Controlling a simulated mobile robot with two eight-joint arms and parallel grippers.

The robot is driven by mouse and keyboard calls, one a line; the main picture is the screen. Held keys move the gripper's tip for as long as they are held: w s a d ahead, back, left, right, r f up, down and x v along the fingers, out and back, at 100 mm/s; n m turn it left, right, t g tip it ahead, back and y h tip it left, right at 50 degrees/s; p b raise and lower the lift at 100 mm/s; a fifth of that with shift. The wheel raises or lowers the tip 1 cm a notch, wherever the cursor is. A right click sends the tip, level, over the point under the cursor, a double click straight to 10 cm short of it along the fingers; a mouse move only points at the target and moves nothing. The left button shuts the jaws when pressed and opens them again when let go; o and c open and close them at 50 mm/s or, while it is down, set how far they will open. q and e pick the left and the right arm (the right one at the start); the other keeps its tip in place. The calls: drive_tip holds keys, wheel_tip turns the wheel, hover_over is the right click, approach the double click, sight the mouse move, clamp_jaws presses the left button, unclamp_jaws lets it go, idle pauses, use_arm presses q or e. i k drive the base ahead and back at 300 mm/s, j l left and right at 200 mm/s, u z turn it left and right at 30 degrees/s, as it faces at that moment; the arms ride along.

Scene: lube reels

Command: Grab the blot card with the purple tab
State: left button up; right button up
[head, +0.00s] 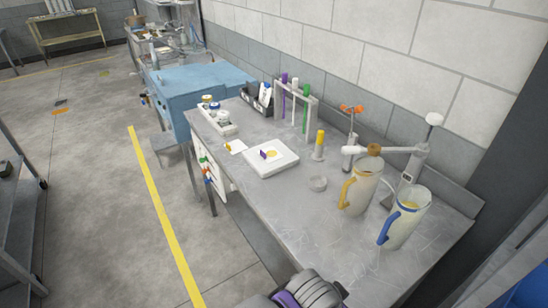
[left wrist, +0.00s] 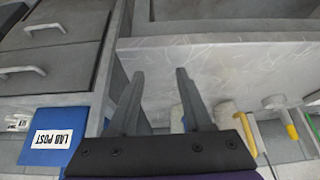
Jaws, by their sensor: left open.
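The card's own outline is hard to tell from the white block. Another small white card (head: 239,146) with an orange-yellow tab lies on the bench just left of the block. The purple tab does not show there. In the head view only a grey and purple part of my arm shows at the bottom. My right gripper is not visible.
A blue LAB POST box (left wrist: 52,138) shows in the left wrist view.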

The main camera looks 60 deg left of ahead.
sight(269, 155)
drive_tip(key=u, duration=1.95)
drive_tip(key=i+j+u, duration=0.2)
drive_tip(key=i+j, duration=0.95)
